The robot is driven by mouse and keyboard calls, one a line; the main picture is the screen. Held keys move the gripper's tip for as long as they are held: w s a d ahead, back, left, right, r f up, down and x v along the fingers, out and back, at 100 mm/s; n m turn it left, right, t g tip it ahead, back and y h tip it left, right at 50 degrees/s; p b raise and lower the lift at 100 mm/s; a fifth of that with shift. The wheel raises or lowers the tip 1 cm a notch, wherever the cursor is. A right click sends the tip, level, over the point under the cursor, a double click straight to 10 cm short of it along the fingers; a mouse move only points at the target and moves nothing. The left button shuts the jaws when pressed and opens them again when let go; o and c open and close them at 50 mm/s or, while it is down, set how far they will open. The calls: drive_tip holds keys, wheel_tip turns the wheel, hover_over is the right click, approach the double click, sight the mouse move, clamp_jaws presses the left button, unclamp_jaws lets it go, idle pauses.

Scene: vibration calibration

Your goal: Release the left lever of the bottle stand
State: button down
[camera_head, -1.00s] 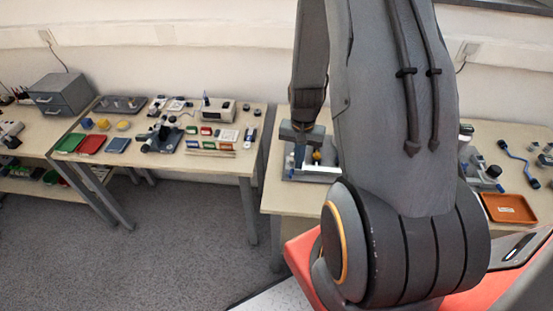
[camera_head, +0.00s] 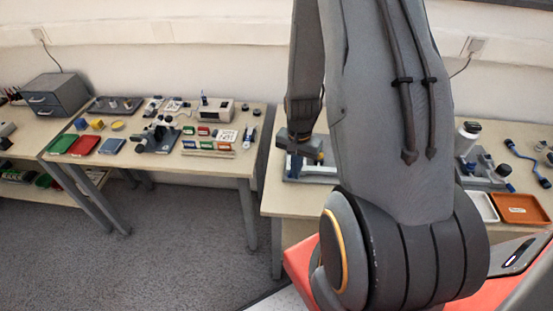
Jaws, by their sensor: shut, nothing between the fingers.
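A fixture with a grey base plate (camera_head: 322,179) and blue parts stands on the right-hand table, partly covered by my arm. It may be the bottle stand, but its levers are too small and hidden to make out. My gripper (camera_head: 296,166) points down over the left part of this fixture and is shut with nothing held. I cannot tell whether its fingertips touch the fixture. A white bottle (camera_head: 467,138) with a dark cap stands upright on the same table, just right of my arm.
A grey device (camera_head: 484,172), an orange tray (camera_head: 521,208), a white tray (camera_head: 484,206) and a blue cable tool (camera_head: 522,158) lie right of my arm. The left-hand table (camera_head: 225,168) holds coloured trays and small parts. A floor gap separates the tables.

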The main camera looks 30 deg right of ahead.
drive_tip(key=w+a+m+b, duration=0.1)
drive_tip(key=m, duration=0.1)
drive_tip(key=shift+w+a+m, duration=0.1)
drive_tip(key=shift+a+m, duration=0.05)
drive_tip(key=shift+m, duration=0.25)
drive_tip(key=w+m, duration=0.1)
drive_tip(key=a+m+b, duration=0.1)
drive_tip(key=m, duration=0.1)
drive_tip(key=shift+w, duration=0.4)
drive_tip(key=m, duration=0.1)
drive_tip(key=w+m, duration=0.1)
drive_tip(key=m, duration=0.1)
drive_tip(key=w+m, duration=0.1)
drive_tip(key=shift+w+a+m, duration=0.25)
drive_tip(key=shift+a+m, duration=0.1)
drive_tip(key=shift+m, duration=0.05)
drive_tip(key=m, duration=0.1)
drive_tip(key=w+m, duration=0.1)
drive_tip(key=m, duration=0.1)
drive_tip(key=shift+w+d+b, duration=0.1)
drive_tip(key=shift+w+b, duration=0.2)
drive_tip(key=shift+b, duration=0.05)
wheel_tip(320, 180, up, 7)
drive_tip(key=p, duration=0.5)
